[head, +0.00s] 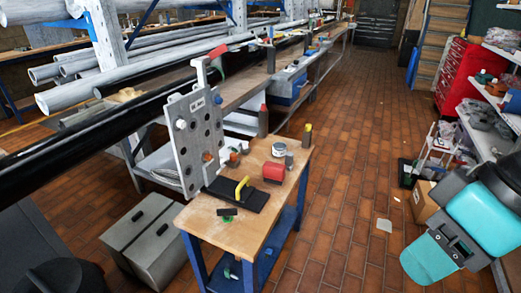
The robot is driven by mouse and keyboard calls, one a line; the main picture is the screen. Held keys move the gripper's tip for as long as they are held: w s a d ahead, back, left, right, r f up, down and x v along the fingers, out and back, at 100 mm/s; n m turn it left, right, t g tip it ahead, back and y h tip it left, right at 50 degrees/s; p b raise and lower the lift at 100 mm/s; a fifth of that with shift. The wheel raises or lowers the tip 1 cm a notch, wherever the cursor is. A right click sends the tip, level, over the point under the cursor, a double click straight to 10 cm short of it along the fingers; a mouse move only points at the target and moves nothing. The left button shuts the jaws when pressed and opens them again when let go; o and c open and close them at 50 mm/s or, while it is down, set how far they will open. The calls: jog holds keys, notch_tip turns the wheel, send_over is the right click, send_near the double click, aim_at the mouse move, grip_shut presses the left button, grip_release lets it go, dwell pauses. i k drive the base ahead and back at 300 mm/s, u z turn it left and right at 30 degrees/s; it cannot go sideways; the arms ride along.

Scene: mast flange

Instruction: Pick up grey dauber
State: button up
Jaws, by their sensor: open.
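The small grey, upright cylinder that looks like the grey dauber (289,161) stands on the wooden top of the workbench (208,222), near its right edge. It is just right of a white can (278,149) and behind a red box (273,173). It is too small to make out its details. My arm, in teal and dark grey, shows at the right edge, well apart from the bench. I cannot make out my gripper's fingers in this view.
A black plate with a yellow handle (243,187) lies left of the red box. An upright grey plate with holes (196,140) stands at the bench's left edge. A yellow-topped bottle (307,135) stands at the far corner. The brick floor (345,200) right of the bench is mostly clear.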

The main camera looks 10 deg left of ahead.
aim_at(289, 155)
jog(key=u, duration=0.4)
jog(key=i, duration=0.75)
jog(key=k, duration=0.5)
jog(key=u, duration=0.6)
jog(key=i, duration=0.85)
jog(key=z, duration=0.45)
